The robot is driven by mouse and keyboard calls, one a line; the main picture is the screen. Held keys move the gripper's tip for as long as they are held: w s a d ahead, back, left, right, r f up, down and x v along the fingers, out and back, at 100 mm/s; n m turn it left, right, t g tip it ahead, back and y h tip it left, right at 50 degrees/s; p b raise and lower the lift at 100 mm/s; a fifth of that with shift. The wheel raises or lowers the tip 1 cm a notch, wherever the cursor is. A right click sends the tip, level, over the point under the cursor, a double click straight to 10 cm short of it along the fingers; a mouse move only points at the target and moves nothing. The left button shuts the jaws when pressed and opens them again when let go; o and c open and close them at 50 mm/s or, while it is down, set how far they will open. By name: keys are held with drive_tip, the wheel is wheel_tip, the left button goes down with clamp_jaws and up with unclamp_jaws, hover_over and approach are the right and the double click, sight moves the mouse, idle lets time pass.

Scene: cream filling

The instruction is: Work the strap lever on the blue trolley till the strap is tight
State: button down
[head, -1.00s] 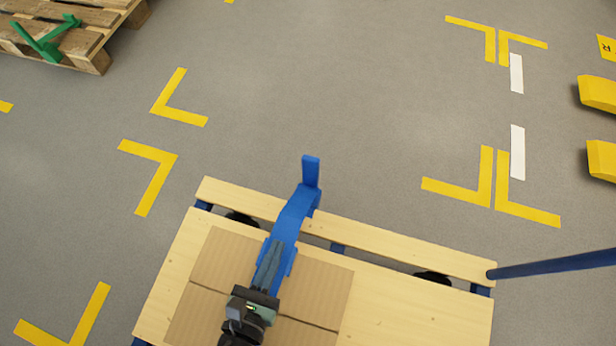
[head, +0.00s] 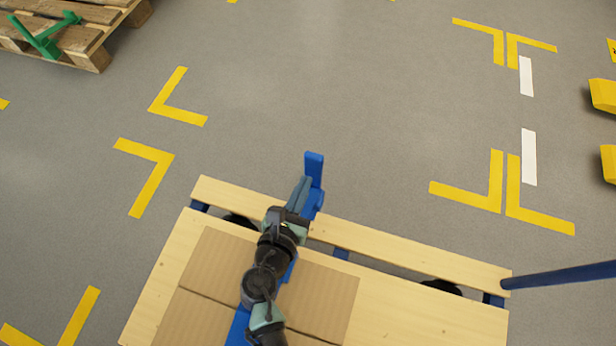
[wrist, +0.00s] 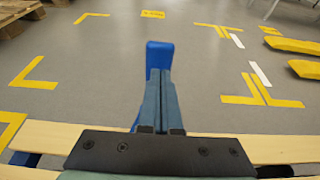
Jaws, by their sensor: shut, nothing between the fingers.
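The blue strap lever (head: 314,170) stands up at the far edge of the blue trolley, whose wooden deck (head: 400,290) fills the lower part of the head view. The lever's upright tip also shows in the wrist view (wrist: 159,56), just beyond my fingers. My gripper (head: 300,190) is shut with nothing between its fingers, its fingertips close to the lever; it also shows in the wrist view (wrist: 160,85). I cannot tell whether they touch. A blue strap (head: 238,326) runs over a cardboard box (head: 205,265) on the deck, partly hidden by my arm.
A blue trolley handle bar (head: 560,275) sticks out at the right. A wooden pallet (head: 95,50) with a green lever (head: 45,42) lies at the upper left. Yellow forks (head: 604,95) are at the right edge. Taped grey floor beyond the deck is open.

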sight(312, 165)
drive_tip(key=shift+b+x, duration=0.4)
drive_tip(key=shift+x, duration=1.3)
drive_tip(key=shift+r+p, duration=0.15)
drive_tip(key=shift+p, duration=0.2)
